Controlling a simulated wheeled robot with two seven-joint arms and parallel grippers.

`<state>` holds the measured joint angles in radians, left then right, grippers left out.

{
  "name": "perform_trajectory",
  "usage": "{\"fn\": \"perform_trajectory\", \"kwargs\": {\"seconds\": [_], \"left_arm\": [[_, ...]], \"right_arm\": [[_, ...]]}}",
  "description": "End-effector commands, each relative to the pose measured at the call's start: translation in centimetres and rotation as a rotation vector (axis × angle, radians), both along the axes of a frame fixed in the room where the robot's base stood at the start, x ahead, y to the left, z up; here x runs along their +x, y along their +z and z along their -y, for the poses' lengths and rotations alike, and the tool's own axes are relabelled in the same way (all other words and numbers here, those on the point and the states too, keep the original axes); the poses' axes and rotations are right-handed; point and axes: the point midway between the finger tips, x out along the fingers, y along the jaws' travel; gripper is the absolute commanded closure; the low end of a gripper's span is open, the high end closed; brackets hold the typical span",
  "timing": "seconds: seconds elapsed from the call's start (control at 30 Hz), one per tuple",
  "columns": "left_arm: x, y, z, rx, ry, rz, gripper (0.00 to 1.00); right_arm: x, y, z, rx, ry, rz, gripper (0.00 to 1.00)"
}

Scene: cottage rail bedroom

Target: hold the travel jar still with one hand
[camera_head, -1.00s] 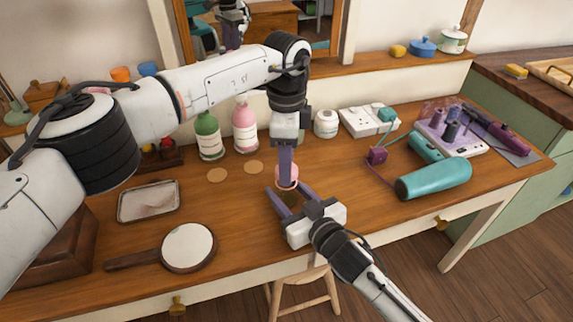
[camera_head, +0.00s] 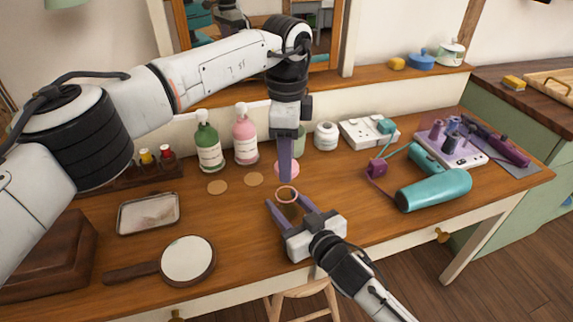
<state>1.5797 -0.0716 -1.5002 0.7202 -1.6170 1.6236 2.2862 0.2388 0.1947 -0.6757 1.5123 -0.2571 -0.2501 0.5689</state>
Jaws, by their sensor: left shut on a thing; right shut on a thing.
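The travel jar (camera_head: 287,209) is a small dark-looking jar with a pink ring at its rim, standing near the front of the wooden desk. My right gripper (camera_head: 288,202) comes from the front and is shut on the jar, a finger at each side. My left gripper (camera_head: 285,170) points down just above and behind the jar, shut on a round pink lid (camera_head: 293,169). The lid is apart from the jar, and the jar's open top shows. The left fingers hide part of the lid; the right gripper hides the jar's lower part.
Green (camera_head: 208,148) and pink (camera_head: 245,136) bottles and a white jar (camera_head: 326,136) stand behind. A hand mirror (camera_head: 188,259) and metal tray (camera_head: 149,212) lie left.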

Motion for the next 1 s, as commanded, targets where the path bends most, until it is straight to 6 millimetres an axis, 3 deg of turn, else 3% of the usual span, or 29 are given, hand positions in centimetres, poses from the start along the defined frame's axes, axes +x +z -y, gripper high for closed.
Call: {"fn": "perform_trajectory", "kwargs": {"seconds": [0.07, 0.1, 0.23, 0.63, 1.0], "left_arm": [[0.0, 0.0, 0.0, 0.0, 0.0, -0.001, 0.89], [0.0, -0.1, 0.0, 0.0, 0.0, -0.001, 0.89], [0.0, -0.1, 0.0, 0.0, 0.0, 0.0, 0.89], [0.0, 0.1, 0.0, 0.0, 0.0, 0.0, 0.89], [0.0, 0.6, 0.0, 0.0, 0.0, 0.0, 0.89]], "right_arm": [[0.0, -0.1, 0.0, 0.0, 0.0, -0.001, 1.0], [0.0, -0.1, 0.0, 0.0, 0.0, -0.001, 0.54], [0.0, -0.1, 0.0, 0.0, 0.0, -0.001, 0.33], [-0.8, 0.2, 0.4, 0.0, 0.0, -0.001, 0.33], [-7.2, 1.5, 4.0, -0.001, 0.001, -0.004, 0.33]]}}
